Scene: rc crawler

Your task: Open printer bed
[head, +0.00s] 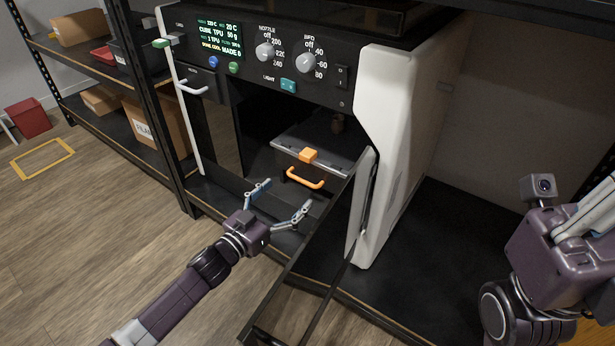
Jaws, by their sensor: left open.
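The 3D printer (392,150) stands on a dark shelf, with a display and knobs along its top front. Its dark door (315,265) hangs open toward me at the right. Inside is the grey printer bed (322,146), with an orange block (308,156) on its front edge. Below it is an orange handle (305,180). My left gripper (282,200) is open and empty, in front of the printer opening, lower left of the orange handle and apart from it. My right arm shows at the right edge, but its gripper fingers are not in view.
A white handle (192,88) sits on the printer's left front panel. A shelf rack with cardboard boxes (157,121) stands at the left. A red bin (28,118) and a yellow floor marking (42,158) lie beyond. The wooden floor at lower left is clear.

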